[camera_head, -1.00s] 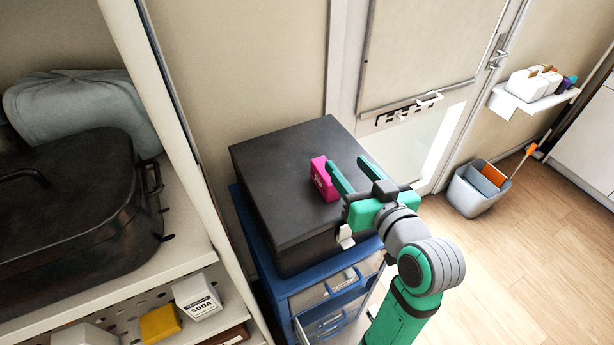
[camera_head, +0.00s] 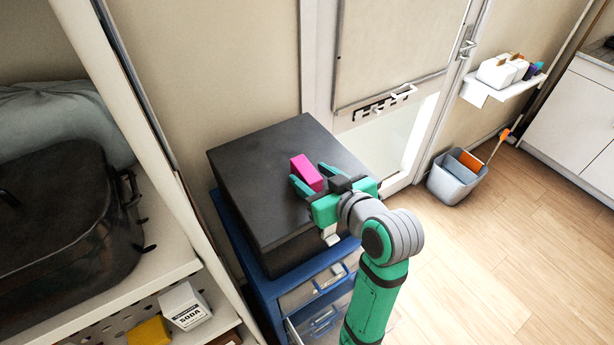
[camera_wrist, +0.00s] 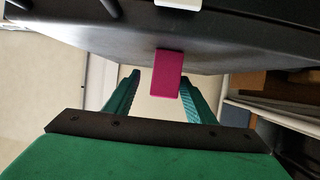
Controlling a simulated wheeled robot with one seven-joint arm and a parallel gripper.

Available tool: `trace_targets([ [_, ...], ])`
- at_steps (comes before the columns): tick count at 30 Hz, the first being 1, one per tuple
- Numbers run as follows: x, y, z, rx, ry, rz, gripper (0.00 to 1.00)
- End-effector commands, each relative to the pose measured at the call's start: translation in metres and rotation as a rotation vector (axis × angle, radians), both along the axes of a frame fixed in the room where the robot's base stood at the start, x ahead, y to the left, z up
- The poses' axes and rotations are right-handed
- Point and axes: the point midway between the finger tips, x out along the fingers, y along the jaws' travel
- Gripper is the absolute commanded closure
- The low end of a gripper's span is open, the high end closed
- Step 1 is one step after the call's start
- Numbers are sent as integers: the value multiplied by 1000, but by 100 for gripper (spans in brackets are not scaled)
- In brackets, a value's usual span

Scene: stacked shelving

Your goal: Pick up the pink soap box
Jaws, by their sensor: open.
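The pink soap box (camera_head: 307,172) stands on top of the black box (camera_head: 250,165), near its right part. My gripper (camera_head: 308,180) is open, with its green fingers at the near side of the soap box. In the wrist view the soap box (camera_wrist: 167,73) shows ahead between the two open fingers (camera_wrist: 158,92), nearer the right one. It is not clear whether any finger touches it. The lower near part of the soap box is hidden by a finger in the head view.
The black box rests on a blue drawer unit (camera_head: 262,285). A white shelf (camera_head: 150,275) with a dark roasting pan (camera_head: 65,235) and a soda box (camera_head: 186,306) stands at left. A door (camera_head: 390,50) is behind; a grey bucket (camera_head: 455,185) stands on open floor at right.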

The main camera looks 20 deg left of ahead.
Motion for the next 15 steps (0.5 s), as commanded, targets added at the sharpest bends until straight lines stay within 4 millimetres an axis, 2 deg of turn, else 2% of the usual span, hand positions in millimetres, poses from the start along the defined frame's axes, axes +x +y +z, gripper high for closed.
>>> trace_targets([
  [15, 28, 40, -19, 0, 1, 0, 50],
])
